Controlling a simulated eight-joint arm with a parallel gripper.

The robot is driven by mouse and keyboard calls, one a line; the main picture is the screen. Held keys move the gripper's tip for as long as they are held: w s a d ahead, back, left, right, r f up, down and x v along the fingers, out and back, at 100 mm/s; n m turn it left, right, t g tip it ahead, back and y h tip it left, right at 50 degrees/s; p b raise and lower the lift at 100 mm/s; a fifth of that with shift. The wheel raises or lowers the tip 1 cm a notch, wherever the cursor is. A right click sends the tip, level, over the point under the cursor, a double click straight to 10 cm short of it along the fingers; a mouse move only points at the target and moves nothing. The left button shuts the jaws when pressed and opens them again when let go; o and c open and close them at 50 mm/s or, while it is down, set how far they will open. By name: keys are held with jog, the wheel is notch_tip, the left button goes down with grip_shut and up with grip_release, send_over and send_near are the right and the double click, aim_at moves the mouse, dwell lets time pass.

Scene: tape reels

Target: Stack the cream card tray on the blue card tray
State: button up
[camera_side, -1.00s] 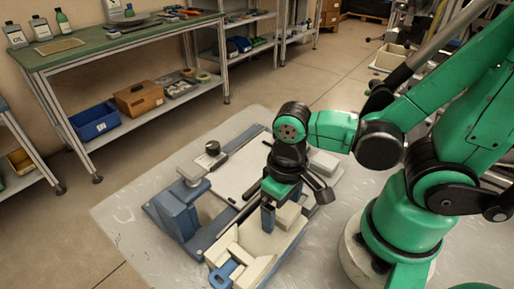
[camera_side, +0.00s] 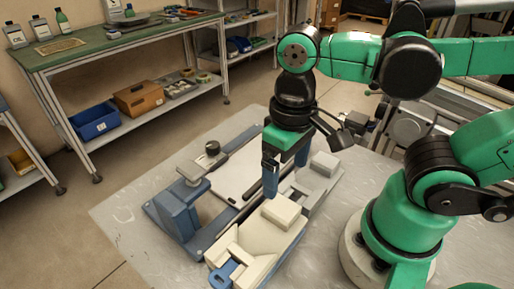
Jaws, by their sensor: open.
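The cream card tray (camera_side: 256,239) lies at the front of the grey work table, with a raised cream block at its far end. The blue card tray (camera_side: 221,275) shows only as a blue handle and edges at the near end, under the cream tray. The cream tray appears to rest on it, and most of the blue tray is hidden. My gripper (camera_side: 284,178) is open and points down above the far end of the cream tray. Its blue-grey fingers appear empty and clear of the tray.
A blue fixture (camera_side: 178,213) with a black knob and a pale flat plate (camera_side: 232,177) stand left of and behind the trays. A pale grey tray (camera_side: 319,180) lies to the right. The table (camera_side: 124,213) is bare at left. A green-topped bench (camera_side: 110,42) stands behind.

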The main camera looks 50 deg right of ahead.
jog(key=w+d+r+t, duration=0.1)
jog(key=w+d+t, duration=0.4)
jog(key=w+t, duration=0.2)
jog(key=shift+w+d, duration=0.15)
jog(key=shift+w, duration=0.75)
